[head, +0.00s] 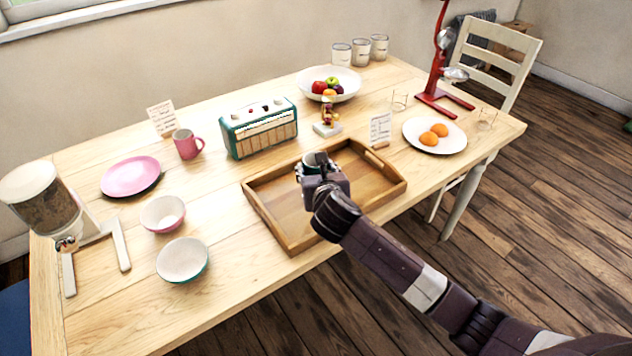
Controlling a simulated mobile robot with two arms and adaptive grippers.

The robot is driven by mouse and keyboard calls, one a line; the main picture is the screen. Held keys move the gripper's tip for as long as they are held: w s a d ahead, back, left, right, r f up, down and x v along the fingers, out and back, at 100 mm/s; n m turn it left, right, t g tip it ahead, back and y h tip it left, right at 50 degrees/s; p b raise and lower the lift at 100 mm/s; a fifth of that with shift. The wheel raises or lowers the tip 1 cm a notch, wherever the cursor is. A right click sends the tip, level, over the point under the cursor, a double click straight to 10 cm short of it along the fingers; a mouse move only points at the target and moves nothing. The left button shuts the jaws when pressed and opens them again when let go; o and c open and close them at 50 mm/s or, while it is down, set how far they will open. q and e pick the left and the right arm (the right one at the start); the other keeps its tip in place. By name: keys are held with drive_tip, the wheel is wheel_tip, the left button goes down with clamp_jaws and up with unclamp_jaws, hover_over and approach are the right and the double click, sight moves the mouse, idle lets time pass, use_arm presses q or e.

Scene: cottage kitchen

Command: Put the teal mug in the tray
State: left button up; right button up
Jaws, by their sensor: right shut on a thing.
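The wooden tray (271,222) lies on the table near its front edge, with handle cut-outs in its end walls. My right gripper (315,166) reaches in from the lower right and is over the tray's middle. It is shut on the teal mug (311,160), of which only a small part of the rim and side shows. The gripper hides the rest of the mug. I cannot tell whether the mug touches the tray floor. My left gripper is not in view.
A teal radio (259,128) stands just behind the tray. A small figurine (327,122), a card (380,130) and a plate with oranges (435,135) are behind and to the right. A pink mug (186,144), bowls (182,261) and a cereal dispenser (40,200) are left.

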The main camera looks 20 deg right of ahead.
wheel_tip(320, 180, down, 4)
drive_tip(key=shift+f+b, duration=0.1)
drive_tip(key=shift+b, duration=0.2)
drive_tip(key=o, duration=1.3)
drive_tip(key=shift+f, duration=0.1)
drive_tip(key=p+v, duration=0.1)
drive_tip(key=v, duration=1.1)
